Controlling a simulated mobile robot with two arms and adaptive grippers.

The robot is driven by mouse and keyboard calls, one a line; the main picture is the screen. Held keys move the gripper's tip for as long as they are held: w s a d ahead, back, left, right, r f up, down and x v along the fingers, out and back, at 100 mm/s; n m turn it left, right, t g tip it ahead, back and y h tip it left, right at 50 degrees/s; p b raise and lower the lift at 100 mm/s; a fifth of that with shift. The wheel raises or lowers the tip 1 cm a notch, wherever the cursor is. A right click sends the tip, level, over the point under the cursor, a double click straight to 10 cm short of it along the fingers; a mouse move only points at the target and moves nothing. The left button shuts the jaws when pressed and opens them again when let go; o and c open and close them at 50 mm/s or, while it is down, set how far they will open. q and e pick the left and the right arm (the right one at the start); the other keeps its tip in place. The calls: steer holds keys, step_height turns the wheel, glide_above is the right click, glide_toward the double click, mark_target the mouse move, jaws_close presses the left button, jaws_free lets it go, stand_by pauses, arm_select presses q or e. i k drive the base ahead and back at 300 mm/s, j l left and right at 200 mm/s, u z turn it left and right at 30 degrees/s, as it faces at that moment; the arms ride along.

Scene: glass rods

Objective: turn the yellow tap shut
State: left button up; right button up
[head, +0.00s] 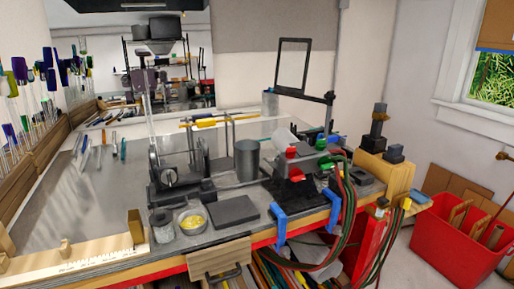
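No clear yellow tap handle can be picked out at this size. A small yellow fitting (405,203) shows at the right front of the workbench, beside the hoses; I cannot tell whether it is the tap or how it is turned. Red knobs (291,153) and green knobs (326,163) sit on the burner assembly at the bench's right part. Neither of my grippers is in view.
The workbench (90,205) has a bare stretch at left. A grey cylinder (247,160), a bowl of yellow bits (192,221) and a dark block (233,211) stand on it. Green and red hoses (346,215) hang over the front. A red bin (450,245) stands at right.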

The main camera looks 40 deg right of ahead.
mark_target(404, 202)
steer(key=z, duration=2.1)
